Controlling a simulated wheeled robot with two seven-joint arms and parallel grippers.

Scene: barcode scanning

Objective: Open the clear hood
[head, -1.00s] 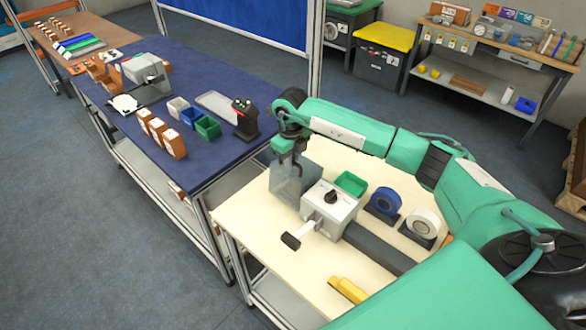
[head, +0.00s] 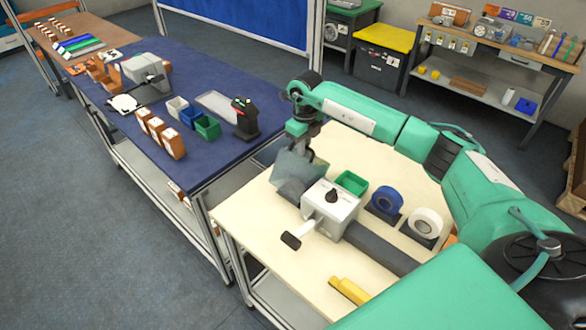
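The clear hood (head: 293,171) is a see-through, greyish cover at the left end of the grey-white machine (head: 331,205) on the cream table. It sits tilted, its upper edge leaning back beneath my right gripper. My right gripper (head: 306,152) comes down from the arm above and is at the hood's upper back edge, seeming to touch it. Its fingers are small and partly hidden, so I cannot tell whether they are open or shut. My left gripper is not in view.
A green bin (head: 351,183), a blue tape roll (head: 387,200) and a white tape roll (head: 426,223) stand right of the machine. A white-handled tool with a dark end (head: 292,240) sticks out in front. A yellow object (head: 348,290) lies near the front edge.

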